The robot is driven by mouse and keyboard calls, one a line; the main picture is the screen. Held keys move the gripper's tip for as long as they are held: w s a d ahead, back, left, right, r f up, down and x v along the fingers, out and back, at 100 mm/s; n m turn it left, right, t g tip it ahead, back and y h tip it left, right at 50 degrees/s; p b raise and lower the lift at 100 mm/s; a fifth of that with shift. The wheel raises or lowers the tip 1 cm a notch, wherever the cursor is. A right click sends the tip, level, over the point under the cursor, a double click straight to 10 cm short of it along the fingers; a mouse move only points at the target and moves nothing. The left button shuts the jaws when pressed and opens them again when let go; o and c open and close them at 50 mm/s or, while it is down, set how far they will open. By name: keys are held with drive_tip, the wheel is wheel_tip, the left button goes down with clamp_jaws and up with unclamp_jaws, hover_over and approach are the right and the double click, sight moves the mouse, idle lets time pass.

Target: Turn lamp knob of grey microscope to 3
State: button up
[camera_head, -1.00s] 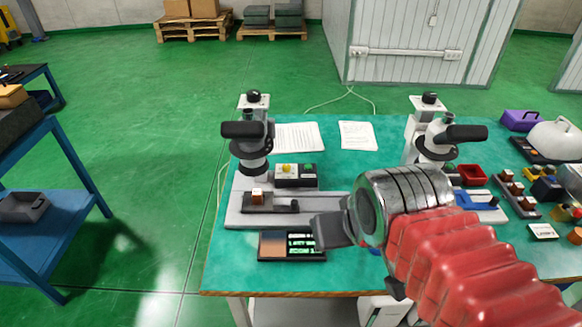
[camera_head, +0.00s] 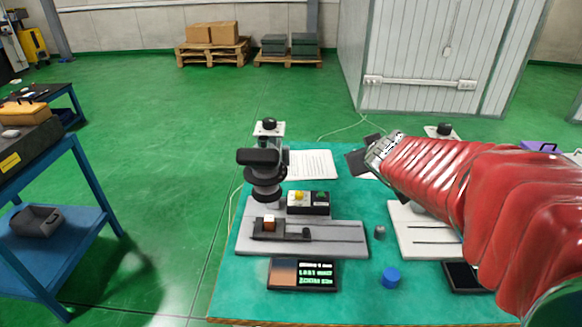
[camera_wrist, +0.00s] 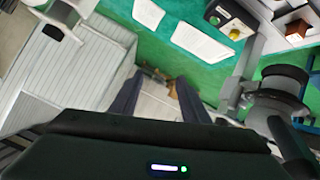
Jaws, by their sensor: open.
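The grey microscope (camera_head: 266,172) stands upright at the left of the green table, with a dark head on a light grey base plate (camera_head: 345,240). In the wrist view its dark round part (camera_wrist: 280,85) is at the right. A black box with yellow and green knobs (camera_head: 308,202) sits beside it. I cannot tell which part is the lamp knob, and no scale can be read. My gripper (camera_head: 360,160) is above the back of the table, right of the microscope and apart from it. In the wrist view its fingers (camera_wrist: 158,98) are spread and empty.
A display panel (camera_head: 303,274), a blue cylinder (camera_head: 390,277) and a small grey knob-like piece (camera_head: 380,231) are near the front. A paper sheet (camera_head: 313,164) lies behind the box. My arm covers most of the second microscope at the right. A blue cart (camera_head: 60,220) stands left.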

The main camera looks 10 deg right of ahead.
drive_tip(key=w+f+n+t+y, duration=0.1)
drive_tip(key=w+f+n+y, duration=0.15)
drive_tip(key=w, duration=0.45)
drive_tip(key=n+g+y, duration=0.4)
drive_tip(key=n+y, duration=0.1)
drive_tip(key=y, duration=0.5)
approach(301, 194)
drive_tip(key=v, duration=0.5)
drive_tip(key=shift+s+f, duration=0.2)
drive_tip(key=shift+f, duration=0.05)
drive_tip(key=x, duration=1.3)
drive_tip(key=shift+w+a, duration=0.25)
drive_tip(key=shift+w, duration=0.15)
drive_tip(key=shift+c, duration=0.2)
